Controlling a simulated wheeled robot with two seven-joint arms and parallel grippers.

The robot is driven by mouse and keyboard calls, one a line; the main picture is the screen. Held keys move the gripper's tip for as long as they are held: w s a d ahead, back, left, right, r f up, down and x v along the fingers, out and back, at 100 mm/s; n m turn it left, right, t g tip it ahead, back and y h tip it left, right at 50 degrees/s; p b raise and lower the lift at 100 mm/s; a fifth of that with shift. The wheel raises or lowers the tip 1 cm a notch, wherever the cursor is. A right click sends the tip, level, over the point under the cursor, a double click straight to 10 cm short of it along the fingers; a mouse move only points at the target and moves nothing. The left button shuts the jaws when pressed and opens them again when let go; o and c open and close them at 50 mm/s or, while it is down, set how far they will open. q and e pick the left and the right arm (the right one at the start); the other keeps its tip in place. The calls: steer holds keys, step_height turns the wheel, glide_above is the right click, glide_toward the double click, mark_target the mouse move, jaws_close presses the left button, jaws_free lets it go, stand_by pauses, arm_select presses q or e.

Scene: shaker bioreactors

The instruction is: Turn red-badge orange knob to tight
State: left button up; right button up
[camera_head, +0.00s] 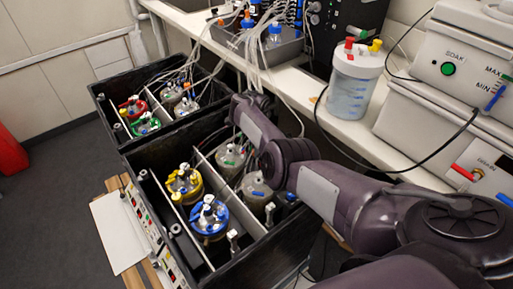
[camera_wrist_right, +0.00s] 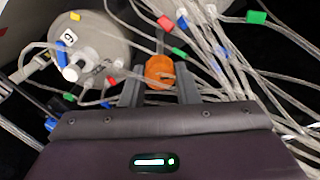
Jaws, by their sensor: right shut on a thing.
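An orange knob (camera_wrist_right: 159,71) shows in the right wrist view, just beyond the hand. My right gripper (camera_wrist_right: 158,82) is shut on it, one grey finger on each side. A red tag (camera_wrist_right: 165,23) is on a clear tube beyond the knob; I cannot tell whether it is the knob's badge. In the head view my right arm reaches over the black shaker boxes, and its fingers and the knob are hidden there. My left gripper is not in view.
A numbered vessel lid (camera_wrist_right: 95,50) and many clear tubes crowd the knob. In the head view, a near black box (camera_head: 150,160) holds yellow- and blue-ringed vessels. A far box (camera_head: 118,128) holds red- and green-ringed ones. A white shelf (camera_head: 375,135) runs along the right.

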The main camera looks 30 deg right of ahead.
steer(key=o, duration=1)
steer(key=shift+c, duration=0.2)
step_height(320, 180, up, 8)
steer(key=shift+f+p, duration=0.1)
steer(key=shift+p, duration=1)
